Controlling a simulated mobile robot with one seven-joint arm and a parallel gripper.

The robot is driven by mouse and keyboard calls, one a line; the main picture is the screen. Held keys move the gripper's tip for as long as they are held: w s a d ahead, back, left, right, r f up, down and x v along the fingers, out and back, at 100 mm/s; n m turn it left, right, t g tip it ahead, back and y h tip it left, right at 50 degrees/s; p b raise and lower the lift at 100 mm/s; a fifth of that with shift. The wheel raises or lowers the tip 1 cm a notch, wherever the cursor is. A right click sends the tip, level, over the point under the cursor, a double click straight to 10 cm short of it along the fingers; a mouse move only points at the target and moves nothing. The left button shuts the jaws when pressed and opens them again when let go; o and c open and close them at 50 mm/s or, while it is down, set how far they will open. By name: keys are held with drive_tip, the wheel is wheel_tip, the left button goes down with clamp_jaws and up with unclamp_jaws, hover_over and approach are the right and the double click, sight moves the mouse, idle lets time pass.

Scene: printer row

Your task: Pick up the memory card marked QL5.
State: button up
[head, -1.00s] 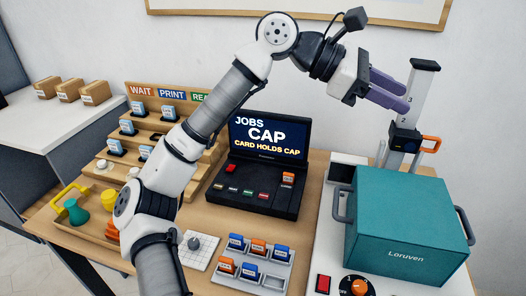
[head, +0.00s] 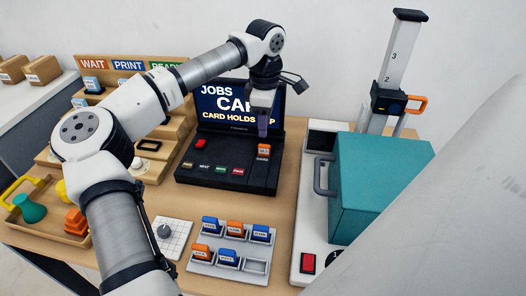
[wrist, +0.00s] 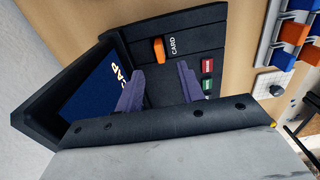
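An orange memory card (head: 263,150) stands in the slot marked CARD on the black console (head: 215,178); its marking is too small to read. It also shows in the wrist view (wrist: 159,49). A grey tray (head: 255,267) holds several blue and orange cards, such as a blue one (head: 211,224) and an orange one (head: 235,228); I cannot tell which is QL5. My gripper (head: 263,125) points down over the console, just above the orange card in the slot. In the wrist view its purple fingers (wrist: 160,70) are apart and empty, with that card beyond their tips.
The console screen (head: 235,105) reads JOBS CAP, card holds cap. A teal press box (head: 375,185) and a scale post (head: 398,60) stand at right. A stepped rack (head: 150,146) is at left, and a tray with a green flask (head: 30,208) is lower left.

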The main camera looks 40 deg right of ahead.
sight(265, 145)
wheel_tip(265, 145, down, 7)
drive_tip(key=shift+s+d+f+p, duration=0.1)
drive_tip(key=shift+f+p, duration=0.1)
drive_tip(key=shift+p, duration=0.25)
clamp_jaws()
